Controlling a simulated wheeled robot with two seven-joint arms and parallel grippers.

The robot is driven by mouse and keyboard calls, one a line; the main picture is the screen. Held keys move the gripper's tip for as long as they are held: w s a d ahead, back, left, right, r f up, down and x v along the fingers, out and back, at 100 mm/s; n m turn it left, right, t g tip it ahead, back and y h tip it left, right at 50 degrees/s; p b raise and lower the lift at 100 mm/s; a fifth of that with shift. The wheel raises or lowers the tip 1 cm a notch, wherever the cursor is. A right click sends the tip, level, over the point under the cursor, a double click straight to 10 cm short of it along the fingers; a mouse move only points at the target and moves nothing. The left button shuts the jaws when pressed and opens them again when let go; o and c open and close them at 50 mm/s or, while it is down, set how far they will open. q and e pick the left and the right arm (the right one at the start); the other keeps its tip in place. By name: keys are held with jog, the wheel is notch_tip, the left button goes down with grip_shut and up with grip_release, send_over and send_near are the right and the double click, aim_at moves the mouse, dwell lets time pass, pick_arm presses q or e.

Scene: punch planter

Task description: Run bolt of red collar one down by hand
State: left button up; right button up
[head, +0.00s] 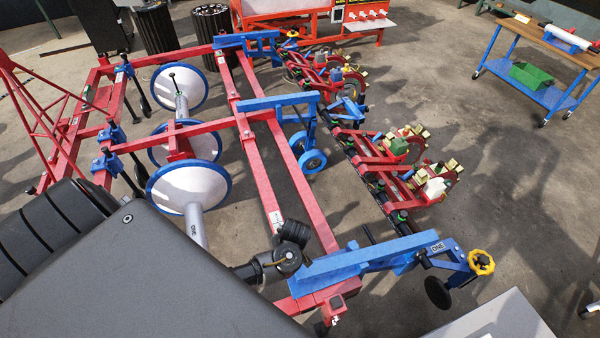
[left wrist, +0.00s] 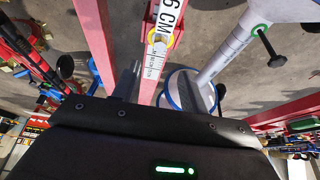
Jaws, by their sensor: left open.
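I cannot pick out red collar one or its bolt with certainty. In the left wrist view a small yellow ring (left wrist: 156,37) sits by a red part beside a white scale strip (left wrist: 153,62) and a "6 CM" label. A black-handled bolt (left wrist: 270,47) stands out of a pale tube at upper right; a similar bolt shows on the tube in the head view (head: 173,78). My left gripper (left wrist: 172,88) is open, its dark fingers apart below the ring, with nothing seen held. My right gripper is not in view.
The red frame (head: 262,160) fills the middle, with white discs (head: 185,188) rimmed in blue on its left. A blue cart (head: 535,85) stands at far right on open floor.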

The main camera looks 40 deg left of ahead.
pick_arm(q)
jog(key=shift+a+f+b, duration=0.15)
jog(key=shift+f+b, duration=0.2)
jog(key=shift+f, duration=0.1)
jog(key=b+x, duration=0.2)
jog(key=x, duration=0.6)
jog(key=shift+w+a+f, duration=0.1)
jog(key=shift+w, duration=0.1)
jog(key=shift+w+a+f, duration=0.15)
jog(key=shift+f, duration=0.35)
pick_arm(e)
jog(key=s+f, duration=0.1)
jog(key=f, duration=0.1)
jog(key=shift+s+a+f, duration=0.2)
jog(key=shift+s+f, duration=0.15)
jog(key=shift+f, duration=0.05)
pick_arm(q)
jog(key=shift+c, duration=0.6)
grip_shut()
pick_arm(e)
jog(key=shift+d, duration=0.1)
